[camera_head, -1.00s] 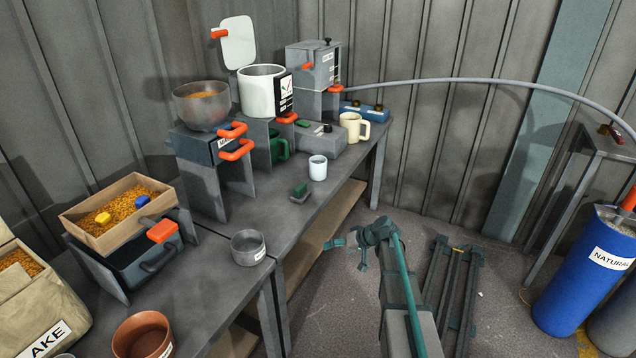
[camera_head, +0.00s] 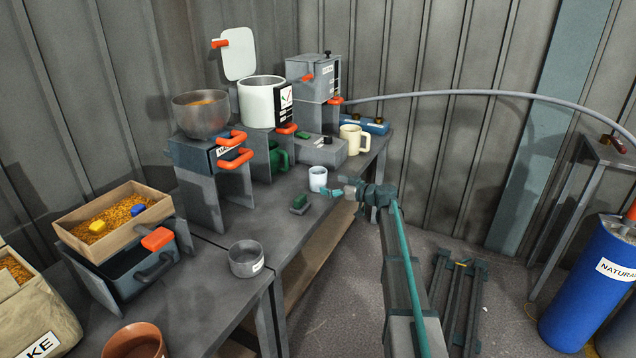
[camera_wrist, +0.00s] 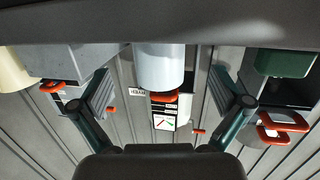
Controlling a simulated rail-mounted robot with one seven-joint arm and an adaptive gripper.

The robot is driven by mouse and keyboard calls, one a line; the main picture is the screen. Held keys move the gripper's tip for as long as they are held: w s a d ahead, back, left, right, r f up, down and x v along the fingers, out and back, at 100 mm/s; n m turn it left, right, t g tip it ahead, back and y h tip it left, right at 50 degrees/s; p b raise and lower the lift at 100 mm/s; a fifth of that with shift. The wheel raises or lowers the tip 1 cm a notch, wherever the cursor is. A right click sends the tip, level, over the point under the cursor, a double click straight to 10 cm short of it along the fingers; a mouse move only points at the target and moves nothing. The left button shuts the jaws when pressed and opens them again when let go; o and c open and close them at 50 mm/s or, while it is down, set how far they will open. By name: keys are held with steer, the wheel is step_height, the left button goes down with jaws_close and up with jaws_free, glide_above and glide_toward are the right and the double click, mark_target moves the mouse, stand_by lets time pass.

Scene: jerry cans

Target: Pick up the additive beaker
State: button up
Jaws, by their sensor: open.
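A small white beaker (camera_head: 318,178), which I take for the additive beaker, stands upright on the grey workbench (camera_head: 300,228) near its right edge; no label on it is readable. My gripper (camera_head: 343,191) is open just to the right of it, with its fingers reaching toward it. In the wrist view the white beaker (camera_wrist: 160,66) appears upside down, centred between the two spread fingers of my gripper (camera_wrist: 163,92). Neither finger visibly touches it.
A grey bowl (camera_head: 246,260) stands nearer, and a green mug (camera_head: 279,158) is under the white pot's stand.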

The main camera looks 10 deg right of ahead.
mark_target(318, 181)
steer(key=shift+b+x, duration=0.35)
steer(key=shift+x, duration=3.1)
steer(key=shift+c, duration=0.3)
steer(key=c, duration=1.2)
